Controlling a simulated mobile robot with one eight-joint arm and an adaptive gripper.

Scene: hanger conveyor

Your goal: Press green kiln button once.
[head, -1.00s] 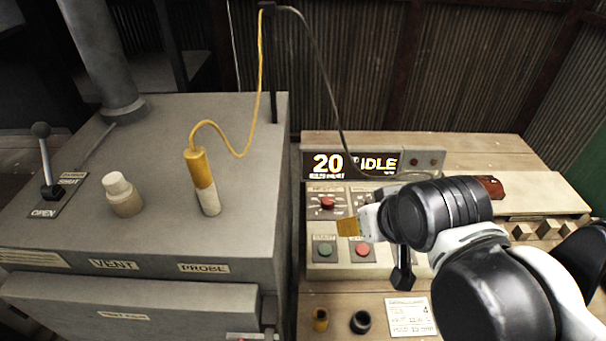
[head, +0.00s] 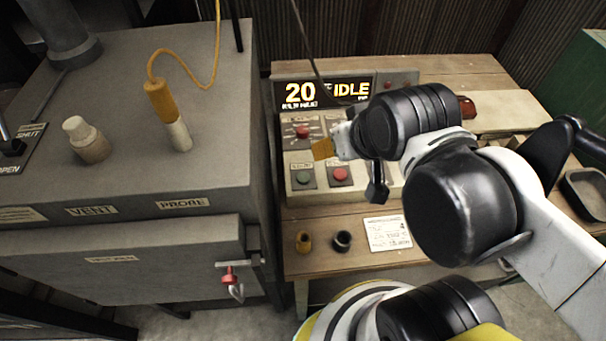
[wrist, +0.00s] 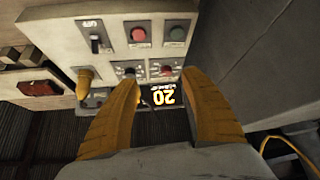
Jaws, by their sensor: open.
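The green button (head: 303,178) is a round cap on the lower left of the control panel, left of a red button (head: 340,174). In the wrist view the panel appears upside down, with the green button (wrist: 177,33) and red button (wrist: 138,35) near the top. My gripper (head: 322,149) is over the panel, above and right of the green button in the head view, apart from it. In the wrist view my gripper (wrist: 158,82) is open and empty, its two orange fingers spread. Its height above the panel is hard to tell.
A display (head: 325,93) reads 20 and IDLE behind the panel. A red knob (head: 302,131) sits above the green button. The grey kiln (head: 215,130) stands close at left, with a yellow probe (head: 165,105). Two small cups (head: 342,240) and a card (head: 388,233) lie in front.

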